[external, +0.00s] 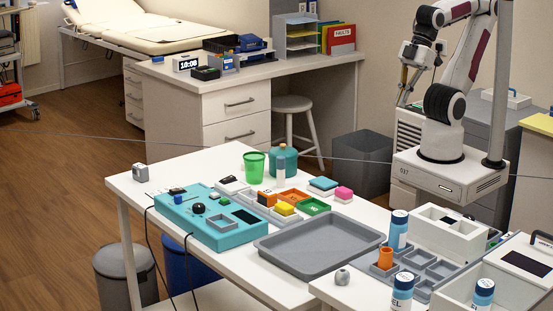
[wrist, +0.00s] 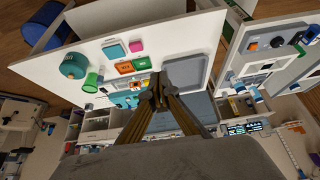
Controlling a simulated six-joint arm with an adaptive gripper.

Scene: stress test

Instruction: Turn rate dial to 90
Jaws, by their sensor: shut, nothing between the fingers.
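A teal console (external: 208,224) lies on the white table in the external view, with a round black knob (external: 199,207), a blue button (external: 178,198) and a dark screen (external: 244,216). Which control is the rate dial I cannot tell; no label or setting is legible. In the wrist view the console is largely hidden behind my gripper. My gripper (wrist: 158,80) is shut and empty. In the external view my gripper (external: 403,98) hangs beside my arm, high and well apart from the console.
A grey tray (external: 320,270) lies in front of the console's right end. Coloured bins and blocks, a green cup (external: 254,167) and a teal jar (external: 283,160) stand behind it. A thin cable crosses the view.

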